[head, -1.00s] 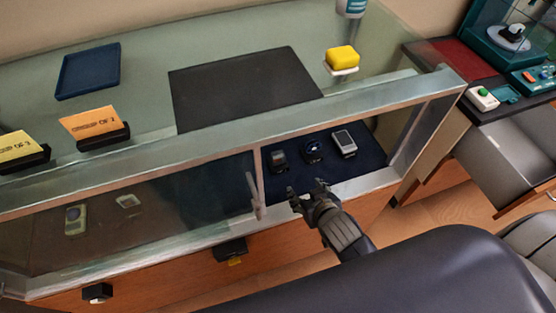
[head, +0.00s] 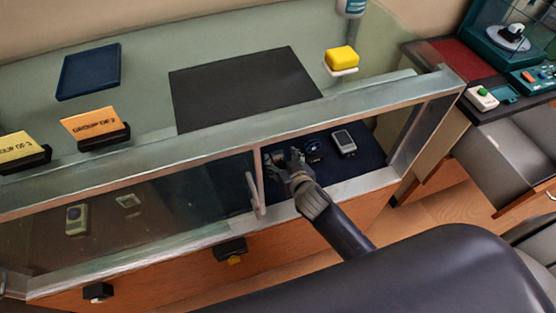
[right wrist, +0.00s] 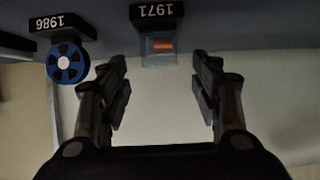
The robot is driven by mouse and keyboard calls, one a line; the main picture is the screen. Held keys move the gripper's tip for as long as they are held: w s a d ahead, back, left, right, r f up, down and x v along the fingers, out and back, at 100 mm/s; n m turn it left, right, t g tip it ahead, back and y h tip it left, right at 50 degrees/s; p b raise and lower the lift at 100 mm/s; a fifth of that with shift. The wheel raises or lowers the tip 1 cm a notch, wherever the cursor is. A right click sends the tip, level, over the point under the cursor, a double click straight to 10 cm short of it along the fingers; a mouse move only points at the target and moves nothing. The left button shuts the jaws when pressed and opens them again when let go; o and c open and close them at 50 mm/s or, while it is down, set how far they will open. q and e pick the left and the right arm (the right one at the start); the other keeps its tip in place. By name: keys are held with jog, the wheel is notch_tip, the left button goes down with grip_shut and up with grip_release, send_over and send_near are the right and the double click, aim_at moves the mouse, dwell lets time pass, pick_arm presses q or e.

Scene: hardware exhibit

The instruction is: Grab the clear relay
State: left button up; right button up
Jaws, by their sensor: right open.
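The clear relay (right wrist: 160,50), a small see-through box with an orange coil inside, stands in front of a black tag reading 1971 in the right wrist view. My right gripper (right wrist: 163,78) is open, with one finger on each side of the view. The relay lies just beyond the fingertips, roughly centred between them, and nothing is held. In the head view my right gripper (head: 288,160) reaches through the case's open side and largely covers the relay. My left gripper is not in view.
A blue reel (right wrist: 67,62) with a 1986 tag stands beside the relay. A grey handheld device (head: 344,141) is further right on the dark shelf. The case's metal frame (head: 355,190) and sliding glass door edge (head: 256,190) bound the opening.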

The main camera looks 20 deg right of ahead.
jog(key=x, duration=0.2)
jog(key=shift+w+f, duration=0.1)
jog(key=shift+w, duration=0.15)
grip_shut()
